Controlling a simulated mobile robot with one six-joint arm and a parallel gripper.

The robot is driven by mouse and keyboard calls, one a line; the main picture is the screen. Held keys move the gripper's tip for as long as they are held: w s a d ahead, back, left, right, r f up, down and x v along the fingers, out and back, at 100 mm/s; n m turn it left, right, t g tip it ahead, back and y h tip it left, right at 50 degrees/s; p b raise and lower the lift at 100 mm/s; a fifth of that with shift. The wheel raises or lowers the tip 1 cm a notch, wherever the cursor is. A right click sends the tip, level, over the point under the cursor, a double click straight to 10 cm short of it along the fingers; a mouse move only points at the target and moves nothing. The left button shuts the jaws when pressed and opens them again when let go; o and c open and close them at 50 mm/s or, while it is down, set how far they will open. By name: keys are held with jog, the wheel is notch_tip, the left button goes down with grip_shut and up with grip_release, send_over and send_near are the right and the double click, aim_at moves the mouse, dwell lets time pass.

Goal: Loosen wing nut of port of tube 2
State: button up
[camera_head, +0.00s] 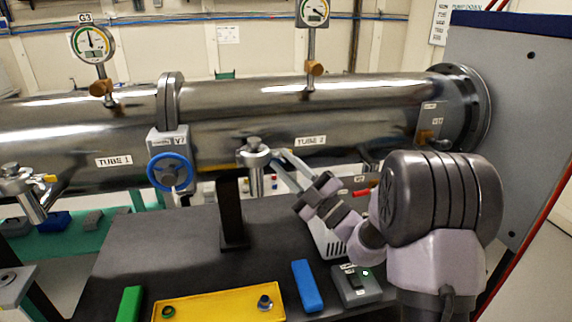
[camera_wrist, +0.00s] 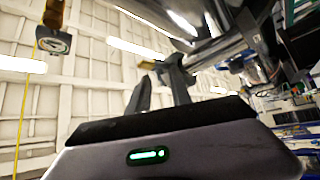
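Tube 2 (camera_head: 380,100) is the right part of the long steel pipe, with a "TUBE 2" label. Its port (camera_head: 255,175) is a short steel stub hanging at the pipe's front, with a clamp around its top. My gripper (camera_head: 277,158) reaches in from the right, with its fingertips close beside the clamp. In the wrist view my gripper (camera_wrist: 157,85) shows two dark fingers with a gap between them, so it looks open. I cannot make out the wing nut; the fingers may hide it. Whether they touch the clamp is unclear.
A blue handwheel (camera_head: 170,172) is left of the port. A black post (camera_head: 232,210) stands below it. The dark bench holds a yellow tray (camera_head: 220,303), a blue block (camera_head: 307,286), a green block (camera_head: 130,303) and a grey box (camera_head: 357,286). A grey panel (camera_head: 520,120) stands right.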

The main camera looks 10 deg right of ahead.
grip_shut()
jog(key=shift+r, duration=0.1)
